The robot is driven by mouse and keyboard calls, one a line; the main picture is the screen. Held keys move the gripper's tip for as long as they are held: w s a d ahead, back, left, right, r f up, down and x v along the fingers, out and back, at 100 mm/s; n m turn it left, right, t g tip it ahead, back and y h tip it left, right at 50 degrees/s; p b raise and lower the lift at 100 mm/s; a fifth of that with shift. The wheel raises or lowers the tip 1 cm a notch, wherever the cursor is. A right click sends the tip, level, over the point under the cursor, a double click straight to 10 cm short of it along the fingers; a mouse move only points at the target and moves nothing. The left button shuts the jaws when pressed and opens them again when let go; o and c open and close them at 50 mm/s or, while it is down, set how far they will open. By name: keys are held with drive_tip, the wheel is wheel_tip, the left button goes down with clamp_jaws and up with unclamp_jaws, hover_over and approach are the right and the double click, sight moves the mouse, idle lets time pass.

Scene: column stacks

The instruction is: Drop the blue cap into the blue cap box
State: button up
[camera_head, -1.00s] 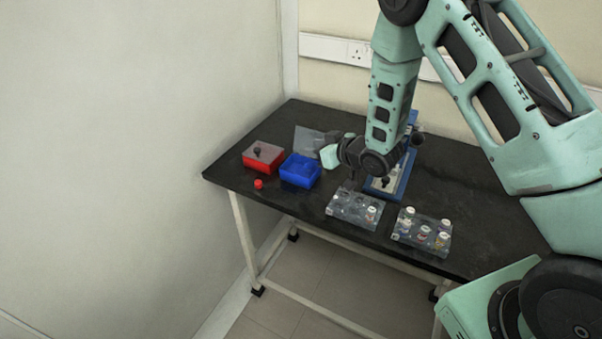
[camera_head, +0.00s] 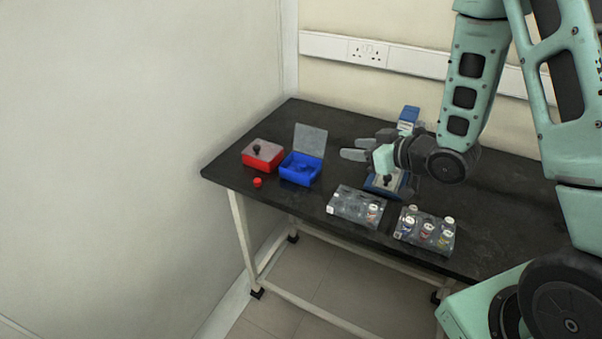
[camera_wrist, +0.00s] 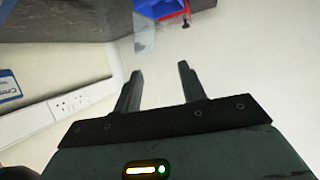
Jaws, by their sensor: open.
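The blue cap box (camera_head: 301,171) stands open on the black table, with its clear lid (camera_head: 311,140) raised at the back. Dark blue shapes show inside, but I cannot single out a blue cap there, and I see no loose one on the table. My gripper (camera_head: 354,149) points left, above the table and to the right of the blue box, apart from it. Its two fingers are spread and empty, as the wrist view (camera_wrist: 160,70) also shows. A blue box edge (camera_wrist: 148,9) shows at the top of the wrist view.
A red box (camera_head: 262,155) with its lid closed stands left of the blue box. A red cap (camera_head: 257,183) lies in front. Two clear racks, one left (camera_head: 350,204) and one right (camera_head: 425,231) with several vials, line the front. A blue-based device (camera_head: 384,188) stands under my wrist.

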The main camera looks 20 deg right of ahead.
drive_tip(key=p+v, duration=0.3)
drive_tip(key=p, duration=0.7)
drive_tip(key=shift+r, duration=0.15)
